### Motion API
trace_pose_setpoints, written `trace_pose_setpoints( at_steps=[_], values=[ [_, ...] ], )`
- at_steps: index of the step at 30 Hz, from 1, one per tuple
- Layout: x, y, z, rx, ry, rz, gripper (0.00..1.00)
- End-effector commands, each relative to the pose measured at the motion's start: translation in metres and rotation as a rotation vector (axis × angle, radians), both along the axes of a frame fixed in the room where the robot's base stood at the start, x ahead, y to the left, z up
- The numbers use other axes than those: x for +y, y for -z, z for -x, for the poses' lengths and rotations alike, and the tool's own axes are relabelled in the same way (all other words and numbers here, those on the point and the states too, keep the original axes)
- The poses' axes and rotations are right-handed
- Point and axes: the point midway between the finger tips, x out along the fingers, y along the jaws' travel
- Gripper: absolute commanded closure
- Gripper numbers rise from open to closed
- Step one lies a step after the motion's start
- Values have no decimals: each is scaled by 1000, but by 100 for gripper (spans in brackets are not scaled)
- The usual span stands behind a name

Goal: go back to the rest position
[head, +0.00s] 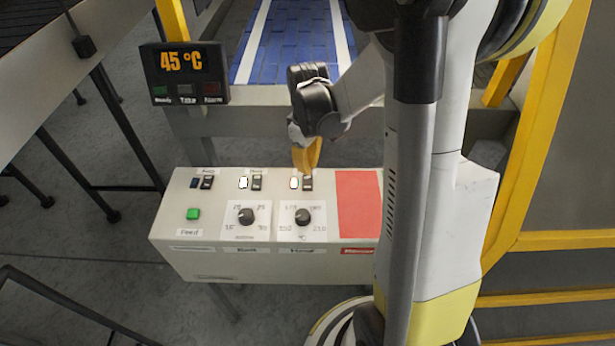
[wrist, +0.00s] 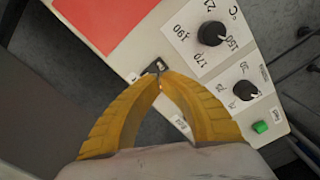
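My gripper (head: 305,170) has yellow fingers that point down at the grey control panel (head: 210,262). Its fingertips are at the top of the right-hand black rocker switch (head: 308,184); I cannot tell whether they touch it. In the wrist view the two curved fingers (wrist: 161,76) come together at their tips, with nothing visible between them. The same switch (wrist: 155,66) shows just beyond the tips, partly covered by them.
The panel carries a middle switch (head: 257,183), a left switch (head: 207,182), two black dials, a green button (head: 193,214) and a red area (head: 357,203). The middle and right lamps are lit. A display (head: 184,73) reads 45 °C. A blue conveyor (head: 290,45) lies behind; yellow frame posts (head: 540,130) stand right.

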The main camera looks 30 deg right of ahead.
Motion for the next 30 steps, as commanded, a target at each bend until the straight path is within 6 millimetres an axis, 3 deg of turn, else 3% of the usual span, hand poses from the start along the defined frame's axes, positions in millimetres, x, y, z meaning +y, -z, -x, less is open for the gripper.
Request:
trace_pose_setpoints(
  at_steps=[17,23,30],
  values=[
    [4,-4,1,-12,8,4,100],
    [34,-38,15,-123,86,24,100],
    [83,-77,51,-338,237,4,100]
  ],
)
